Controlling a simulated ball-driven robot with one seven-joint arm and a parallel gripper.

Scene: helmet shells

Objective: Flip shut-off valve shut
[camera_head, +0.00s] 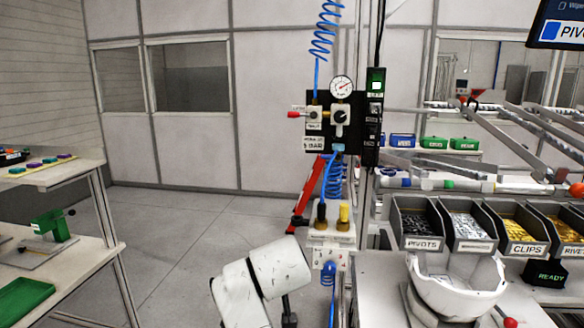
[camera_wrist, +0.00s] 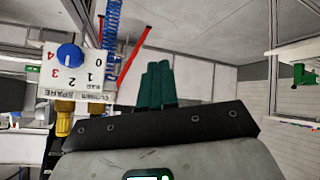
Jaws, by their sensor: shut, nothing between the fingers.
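The shut-off valve appears to be the small valve with a red lever (camera_head: 294,115) at the left of the black air panel (camera_head: 322,97) in the head view. Its lever lies flat, pointing left. A pressure gauge (camera_head: 341,86) sits at the panel's top. The valve does not show in the wrist view. My gripper (camera_wrist: 158,70) shows there with its dark green fingers together and nothing between them, apart from everything. In the head view my white arm is low in the middle, below and left of the panel; the fingers cannot be made out.
A white box with a blue dial (camera_wrist: 70,55) and yellow fittings is left of my fingers in the wrist view, upside down. Coiled blue hoses (camera_head: 325,30) hang above the panel. A white helmet shell (camera_head: 455,290) and part bins (camera_head: 418,222) stand right.

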